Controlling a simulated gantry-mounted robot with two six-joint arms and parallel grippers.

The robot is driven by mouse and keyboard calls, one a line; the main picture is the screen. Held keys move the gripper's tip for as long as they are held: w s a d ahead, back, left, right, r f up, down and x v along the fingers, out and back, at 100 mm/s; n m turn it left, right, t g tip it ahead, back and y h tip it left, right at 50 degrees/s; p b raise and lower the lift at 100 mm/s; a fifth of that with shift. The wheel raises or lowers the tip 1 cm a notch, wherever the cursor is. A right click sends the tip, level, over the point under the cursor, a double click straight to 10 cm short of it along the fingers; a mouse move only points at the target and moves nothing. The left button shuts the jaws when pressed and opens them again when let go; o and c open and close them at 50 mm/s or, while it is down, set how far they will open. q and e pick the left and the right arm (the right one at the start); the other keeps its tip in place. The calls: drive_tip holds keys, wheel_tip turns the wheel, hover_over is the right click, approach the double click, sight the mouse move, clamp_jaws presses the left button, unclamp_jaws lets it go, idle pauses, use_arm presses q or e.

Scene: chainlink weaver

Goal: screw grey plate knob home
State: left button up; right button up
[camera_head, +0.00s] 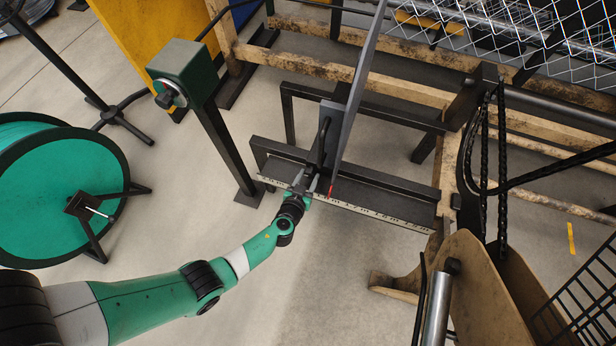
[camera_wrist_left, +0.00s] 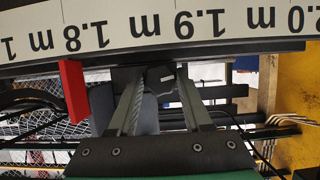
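A grey plate (camera_head: 330,125) stands upright on the dark bench frame, behind a white measuring strip (camera_head: 385,217). My left gripper (camera_head: 306,186) is at the strip, close to the plate's lower end. In the left wrist view, its two fingers (camera_wrist_left: 160,82) are apart, with a dark knob-like piece (camera_wrist_left: 161,76) between their tips. Whether the fingers press on this piece is not clear. The measuring strip (camera_wrist_left: 150,30) crosses the top of that view, with 1.8 m and 1.9 m marks and a red pointer (camera_wrist_left: 74,90). My right gripper is not in view.
A green wire spool (camera_head: 60,190) is at far left. A wooden stand with dark cables (camera_head: 495,265) is at the right. Chain-link mesh (camera_head: 540,35) hangs at the upper right. Floor in front is clear.

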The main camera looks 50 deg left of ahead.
use_arm(q)
clamp_jaws()
drive_tip(key=shift+w+d+m+g+y, duration=0.1)
drive_tip(key=shift+m+g+y, duration=0.2)
drive_tip(key=shift+m+y, duration=0.7)
drive_tip(key=shift+m+g+y, duration=0.3)
drive_tip(key=shift+m+y, duration=0.2)
drive_tip(key=shift+m, duration=0.8)
drive_tip(key=o, duration=0.9)
unclamp_jaws()
drive_tip(key=shift+c, duration=0.2)
